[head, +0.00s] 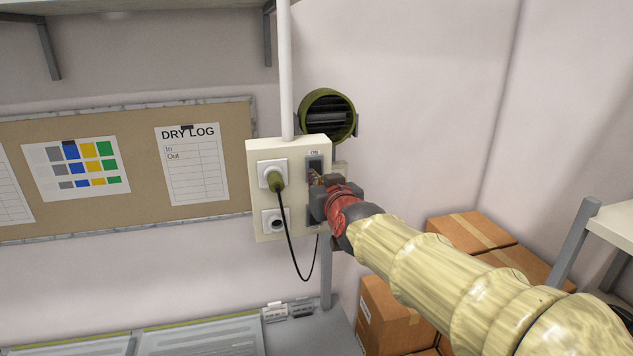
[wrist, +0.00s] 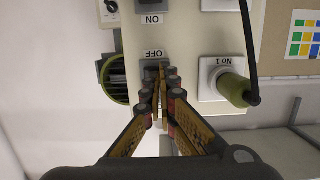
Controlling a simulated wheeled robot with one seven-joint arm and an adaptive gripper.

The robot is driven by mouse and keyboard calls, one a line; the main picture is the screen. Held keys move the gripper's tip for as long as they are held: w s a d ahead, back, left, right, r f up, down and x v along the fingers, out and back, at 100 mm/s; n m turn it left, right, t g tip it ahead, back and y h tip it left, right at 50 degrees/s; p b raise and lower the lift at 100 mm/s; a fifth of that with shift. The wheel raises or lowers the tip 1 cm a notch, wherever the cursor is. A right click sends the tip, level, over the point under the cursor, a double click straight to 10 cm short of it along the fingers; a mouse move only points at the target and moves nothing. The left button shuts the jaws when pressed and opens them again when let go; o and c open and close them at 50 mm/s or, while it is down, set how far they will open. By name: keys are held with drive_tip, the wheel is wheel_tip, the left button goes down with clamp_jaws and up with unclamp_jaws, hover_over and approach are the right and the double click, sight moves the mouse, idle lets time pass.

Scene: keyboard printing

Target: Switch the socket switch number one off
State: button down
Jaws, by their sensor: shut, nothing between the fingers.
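A cream socket panel (head: 264,225) is fixed to the wall. Its upper left socket, marked No 1 in the wrist view (wrist: 225,60), holds a green plug (head: 275,178), seen also in the wrist view (wrist: 235,90). The dark upper switch (head: 315,165) is to the right of that plug. My gripper (head: 318,180) is shut and empty at this switch's lower part. In the wrist view, which is upside down, the fingertips (wrist: 158,70) overlap the switch (wrist: 151,72) beside the OFF label. I cannot tell whether they touch it or which way it is tipped.
A lower switch (wrist: 150,7) shows near an ON label; my gripper partly hides it in the head view. A black cord hangs from the plug. A round green vent (head: 328,115) is above the panel. Cardboard boxes (head: 470,232) stand at the lower right.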

drive_tip(key=shift+f+b, duration=0.2)
drive_tip(key=shift+b, duration=0.25)
drive_tip(key=b, duration=0.4)
drive_tip(key=shift+w+a+f+t, duration=0.1)
drive_tip(key=shift+w+f+t, duration=0.15)
drive_tip(key=shift+t, duration=0.15)
drive_tip(key=t+y+b, duration=0.1)
drive_tip(key=t+b, duration=0.1)
drive_tip(key=b, duration=1.1)
drive_tip(key=shift+w, duration=0.15)
drive_tip(key=shift+r+p, duration=0.25)
drive_tip(key=shift+p, duration=0.1)
